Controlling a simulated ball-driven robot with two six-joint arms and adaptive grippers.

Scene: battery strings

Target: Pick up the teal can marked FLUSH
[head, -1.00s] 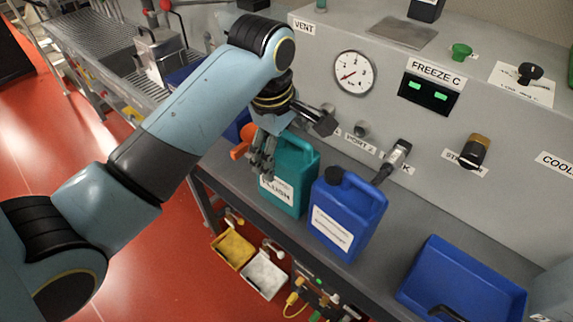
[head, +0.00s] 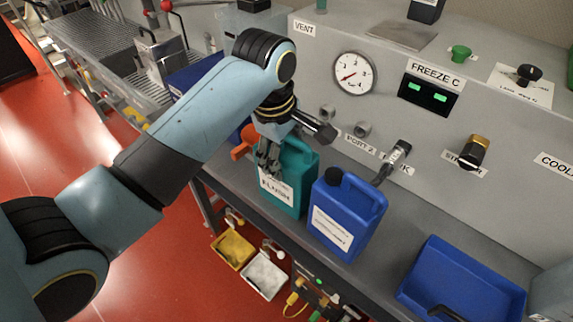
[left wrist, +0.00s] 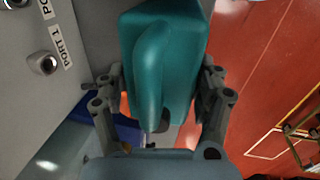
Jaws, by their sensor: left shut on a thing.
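The teal can (head: 293,178) stands upright on the grey bench, with a white label on its front whose print is blurred now. My left gripper (head: 268,155) reaches down over its top left part and is shut on it, hiding some of the top. In the left wrist view the teal can (left wrist: 165,60) fills the upper middle, its moulded handle facing the camera. The fingers of my left gripper (left wrist: 162,85) lie on both sides of it. I cannot see any lift off the bench. My right gripper is not in view.
A blue jug (head: 345,215) with a black cap stands close to the right of the teal can. An orange funnel-like part (head: 245,142) is behind the gripper on the left. A blue tray (head: 470,268) lies further right. Pipe ports (head: 362,129) stick out of the panel behind.

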